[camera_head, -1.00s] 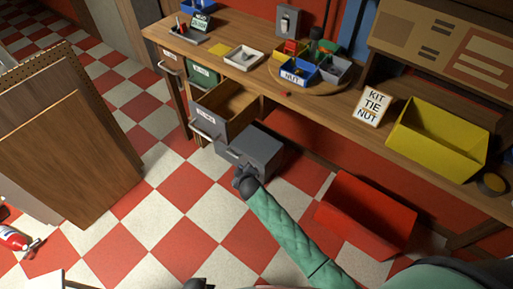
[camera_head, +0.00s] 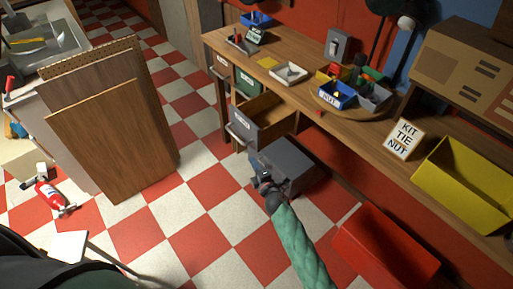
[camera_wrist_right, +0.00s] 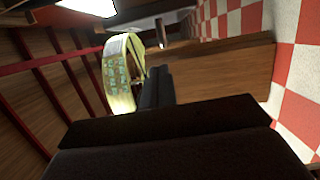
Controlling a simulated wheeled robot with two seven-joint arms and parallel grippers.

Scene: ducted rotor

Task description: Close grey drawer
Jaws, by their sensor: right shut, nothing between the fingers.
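My left gripper is not in view.
The workbench (camera_head: 345,135) carries bins and a yellow crate (camera_head: 460,185). A red bin (camera_head: 385,250) stands on the floor right of my right arm. The checkered floor between is clear.

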